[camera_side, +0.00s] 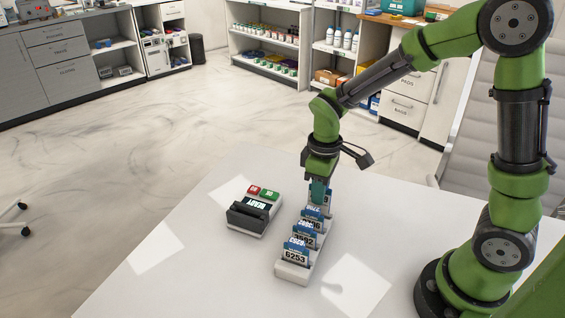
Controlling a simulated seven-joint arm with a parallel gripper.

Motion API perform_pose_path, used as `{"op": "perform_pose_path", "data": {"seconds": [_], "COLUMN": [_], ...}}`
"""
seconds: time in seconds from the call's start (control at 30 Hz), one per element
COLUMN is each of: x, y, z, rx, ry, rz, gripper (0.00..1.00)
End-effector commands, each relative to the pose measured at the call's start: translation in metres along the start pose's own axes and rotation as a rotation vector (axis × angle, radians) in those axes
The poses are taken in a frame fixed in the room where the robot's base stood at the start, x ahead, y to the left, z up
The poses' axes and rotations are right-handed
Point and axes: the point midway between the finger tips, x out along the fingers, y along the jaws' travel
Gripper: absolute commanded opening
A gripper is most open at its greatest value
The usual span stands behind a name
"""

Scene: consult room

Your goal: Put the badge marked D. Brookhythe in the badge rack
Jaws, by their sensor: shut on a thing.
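The badge rack (287,272) is a long white holder on the white table, running from the front toward the back. Several blue and white badges stand upright in it in a row. The front badge (296,256) shows the number 6253. My gripper (319,190) points down over the far end of the row. It is shut on a badge (317,209) at that end, partly hidden by the fingers and the other badges. I cannot tell whether this badge sits in the rack or just above it. The name D. Brookhythe cannot be read on any badge.
A dark and white device (250,217) with a small display, a red button and a green button stands left of the rack. The table (200,275) is clear at the front left and right of the rack. Cabinets and shelves stand across the floor behind.

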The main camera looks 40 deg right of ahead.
Motion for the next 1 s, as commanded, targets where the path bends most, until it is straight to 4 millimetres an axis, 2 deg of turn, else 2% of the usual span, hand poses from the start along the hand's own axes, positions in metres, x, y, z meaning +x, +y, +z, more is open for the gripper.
{"op": "perform_pose_path", "data": {"seconds": [1.0], "x": [0.0098], "y": [0.0000], "z": [0.0000], "rx": [0.000], "ry": [0.000], "rz": [0.000], "gripper": [0.00]}}
